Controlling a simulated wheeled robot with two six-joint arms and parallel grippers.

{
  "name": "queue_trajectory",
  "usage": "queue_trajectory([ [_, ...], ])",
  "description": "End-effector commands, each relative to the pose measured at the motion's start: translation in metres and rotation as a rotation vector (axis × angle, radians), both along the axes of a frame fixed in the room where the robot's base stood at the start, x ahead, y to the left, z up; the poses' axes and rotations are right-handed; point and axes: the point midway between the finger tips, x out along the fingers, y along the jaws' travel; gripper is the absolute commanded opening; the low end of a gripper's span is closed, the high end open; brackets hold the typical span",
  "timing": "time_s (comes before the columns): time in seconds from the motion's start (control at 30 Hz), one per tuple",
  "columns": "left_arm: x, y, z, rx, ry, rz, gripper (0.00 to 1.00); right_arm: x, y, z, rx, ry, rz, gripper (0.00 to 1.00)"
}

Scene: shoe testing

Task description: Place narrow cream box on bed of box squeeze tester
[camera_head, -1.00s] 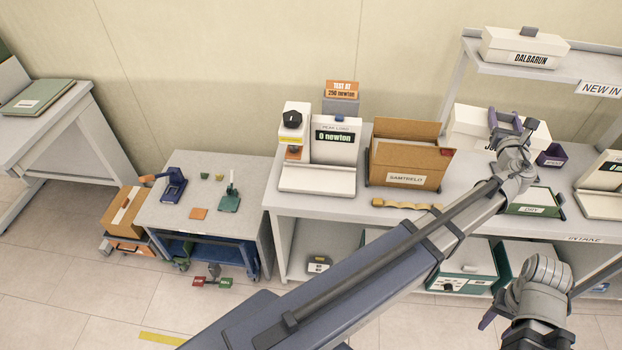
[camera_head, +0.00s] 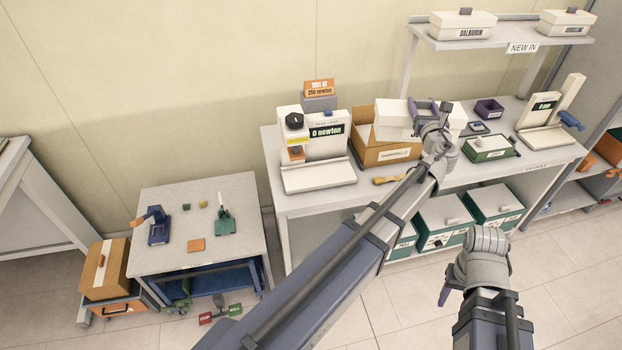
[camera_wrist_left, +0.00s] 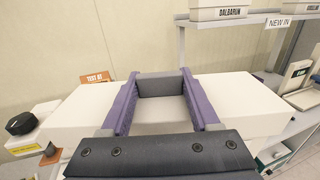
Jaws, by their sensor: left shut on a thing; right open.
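My left gripper (camera_head: 424,106) is shut on the grey grip on top of a cream box (camera_head: 392,117). The box also fills the middle of the left wrist view (camera_wrist_left: 255,103), between and beyond the purple fingers (camera_wrist_left: 163,97). It appears level and above the table, overlapping the brown carton in the head view. The printing on its front is mostly hidden by my arm. The box squeeze tester (camera_head: 326,138) stands left of the carton, reading 0 newton. Its pale bed (camera_head: 318,177) is empty. My right gripper (camera_head: 450,285) is low at the right, open and empty.
An open brown carton (camera_head: 369,154) stands close right of the tester. An orange sign (camera_head: 319,87) reads 250 newton behind it. A wavy tan piece (camera_head: 388,180) lies at the table's front. A green tray (camera_head: 488,149) and purple bin (camera_head: 489,109) are farther right.

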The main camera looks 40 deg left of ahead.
Motion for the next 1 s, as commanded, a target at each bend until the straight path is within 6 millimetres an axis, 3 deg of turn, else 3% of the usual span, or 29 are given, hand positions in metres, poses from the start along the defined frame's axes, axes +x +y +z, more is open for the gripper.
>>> queue_trajectory([
  [0.17,-0.024,0.023,-0.043,0.001,0.001,0.032,0.00,0.000,0.000,-0.043,0.000,0.000,0.000,0.50],
  [0.7,-0.140,0.119,-0.208,0.001,0.001,0.197,0.00,0.000,0.000,-0.208,0.000,0.000,0.000,0.50],
  [1.0,-0.185,0.148,-0.261,0.000,0.001,0.260,0.00,0.001,0.000,-0.261,0.000,0.000,0.000,0.50],
])
